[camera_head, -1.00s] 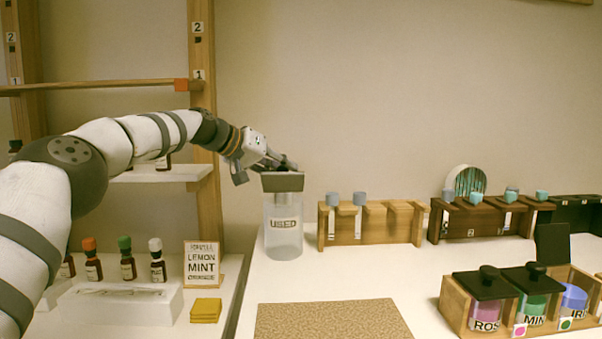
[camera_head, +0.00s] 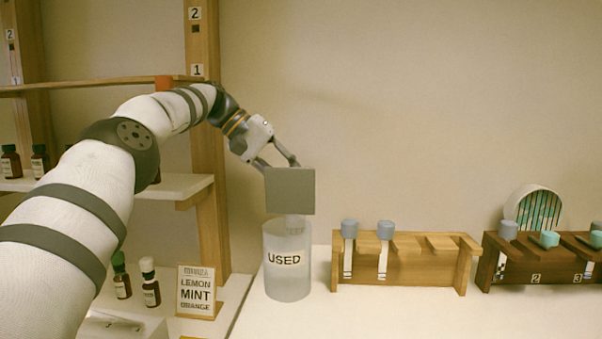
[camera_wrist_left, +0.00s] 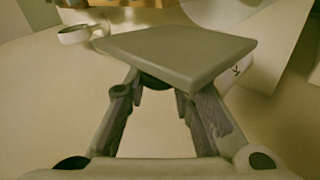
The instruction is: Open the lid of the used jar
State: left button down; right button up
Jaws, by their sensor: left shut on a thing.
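The used jar (camera_head: 287,275) is a clear, frosted cylinder labelled USED, upright on the white table in the head view. Its grey square lid (camera_head: 290,191) is tilted steeply up above the jar's mouth, its flat face toward the head camera. Whether the lid still touches the rim is unclear. My left gripper (camera_head: 279,165) is shut on the lid from above and behind; the lid hides the fingertips. In the left wrist view the lid (camera_wrist_left: 180,52) spans the space beyond the fingers (camera_wrist_left: 165,88). My right gripper is not in view.
Right of the jar stands a wooden rack (camera_head: 405,265) with two grey-capped sticks, then a dark rack (camera_head: 545,262). A formula card (camera_head: 197,292) and small bottles (camera_head: 150,284) stand left. A wooden post (camera_head: 205,150) rises behind my left arm. The table front is clear.

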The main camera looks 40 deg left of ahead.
pick_arm(q)
jog(key=shift+w+f, duration=0.1)
jog(key=shift+w, duration=0.05)
dwell(0.4)
jog(key=c, duration=1.4)
grip_release()
